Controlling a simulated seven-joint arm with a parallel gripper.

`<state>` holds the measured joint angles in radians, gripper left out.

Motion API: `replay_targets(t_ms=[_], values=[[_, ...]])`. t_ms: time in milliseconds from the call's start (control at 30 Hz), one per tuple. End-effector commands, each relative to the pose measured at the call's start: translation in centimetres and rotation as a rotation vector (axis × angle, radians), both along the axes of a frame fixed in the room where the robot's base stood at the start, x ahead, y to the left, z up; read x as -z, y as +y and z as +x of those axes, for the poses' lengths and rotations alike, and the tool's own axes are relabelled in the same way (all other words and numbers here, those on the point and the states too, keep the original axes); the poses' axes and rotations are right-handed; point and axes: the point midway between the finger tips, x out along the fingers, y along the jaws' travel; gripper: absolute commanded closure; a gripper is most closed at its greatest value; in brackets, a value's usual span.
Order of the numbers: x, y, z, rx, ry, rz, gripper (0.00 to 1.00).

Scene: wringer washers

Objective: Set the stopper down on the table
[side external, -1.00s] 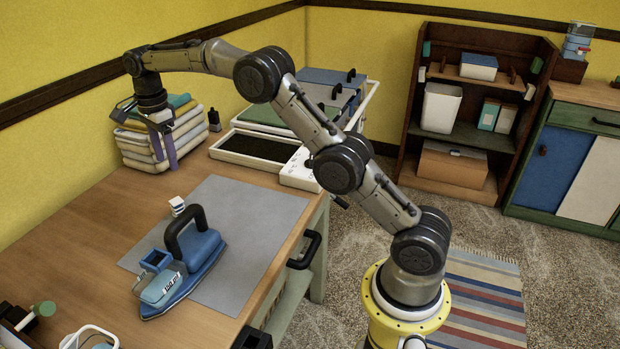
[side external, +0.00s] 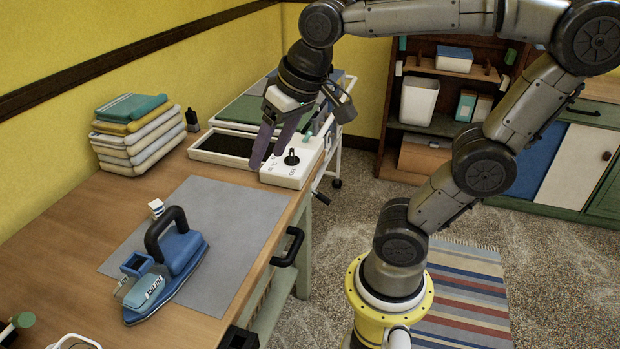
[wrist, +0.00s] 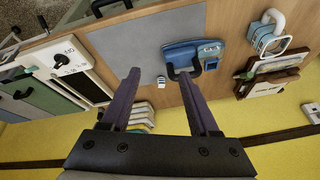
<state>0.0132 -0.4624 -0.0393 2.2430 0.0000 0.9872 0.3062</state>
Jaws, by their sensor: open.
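A small white piece with blue stripes (side external: 156,208) sits on the table by the far edge of the grey mat; it may be the stopper, but I cannot be sure. It also shows in the wrist view (wrist: 161,82), between my fingertips in the picture but well beyond them. The blue iron (side external: 183,243) stands just nearer on the mat, with an open square box at its end. My gripper (side external: 270,157) is open and empty, raised in front of the white control panel at the table's back right. In the wrist view my fingers (wrist: 160,74) are spread apart.
Folded towels (side external: 134,137) and a small dark bottle (side external: 193,120) stand along the wall. The white control panel (side external: 293,162) with a black knob adjoins a dark tray. The grey mat (side external: 235,215) is clear right of the iron. A black handle (side external: 287,247) juts from the table's side.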

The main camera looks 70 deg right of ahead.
Motion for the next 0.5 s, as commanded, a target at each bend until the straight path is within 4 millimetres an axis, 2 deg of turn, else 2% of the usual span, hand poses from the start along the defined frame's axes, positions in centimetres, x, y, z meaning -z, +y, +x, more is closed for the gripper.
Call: replay_targets(t_ms=[33, 100, 200, 333, 500], values=[[0.8, 0.1, -1.8, -0.058, -0.019, -0.024, 0.39], [2.0, 0.2, -3.7, -0.136, -0.039, -0.06, 0.39], [3.4, 0.3, -5.6, -0.219, -0.061, -0.1, 0.39], [4.4, 0.3, -6.7, -0.277, -0.076, -0.129, 0.39], [4.7, 0.3, -7.0, -0.292, -0.077, -0.136, 0.39]])
